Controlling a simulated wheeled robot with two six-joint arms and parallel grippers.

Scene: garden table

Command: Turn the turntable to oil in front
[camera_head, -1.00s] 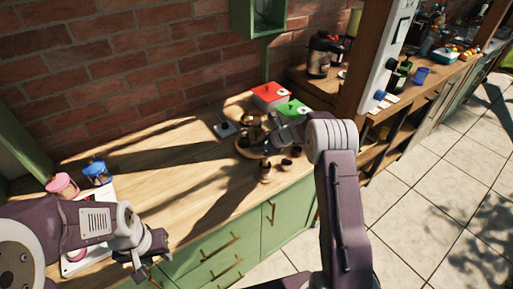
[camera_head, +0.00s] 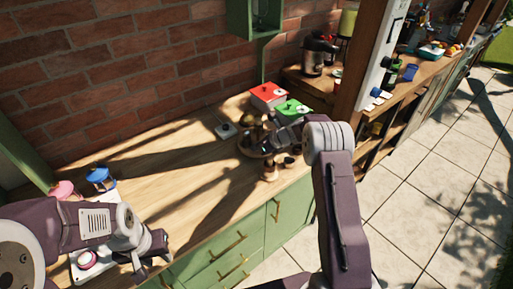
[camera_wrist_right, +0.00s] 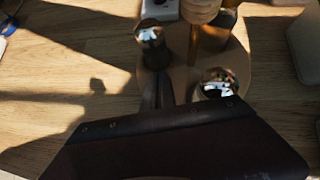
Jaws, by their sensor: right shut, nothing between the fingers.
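The turntable is a round wooden disc (camera_head: 243,146) near the counter's front right, partly hidden by my right arm. In the right wrist view its pale surface (camera_wrist_right: 240,65) carries two shiny round-topped items (camera_wrist_right: 150,36) (camera_wrist_right: 217,84) and an amber bottle with a wooden top (camera_wrist_right: 213,36). I cannot tell for certain which item is the oil. My right gripper (camera_head: 266,149) is shut and empty, its fingertips (camera_wrist_right: 160,82) low among the items at the disc's near edge. Contact is unclear. My left gripper (camera_head: 152,262) is open and empty at the counter's front left.
A red box (camera_head: 268,96) and a green box (camera_head: 292,109) stand behind the turntable. A small wooden item (camera_head: 270,171) and a dark cup (camera_head: 289,162) stand near the front edge. Blue (camera_head: 101,179) and pink (camera_head: 63,190) lidded jars are at left. The counter's middle is clear.

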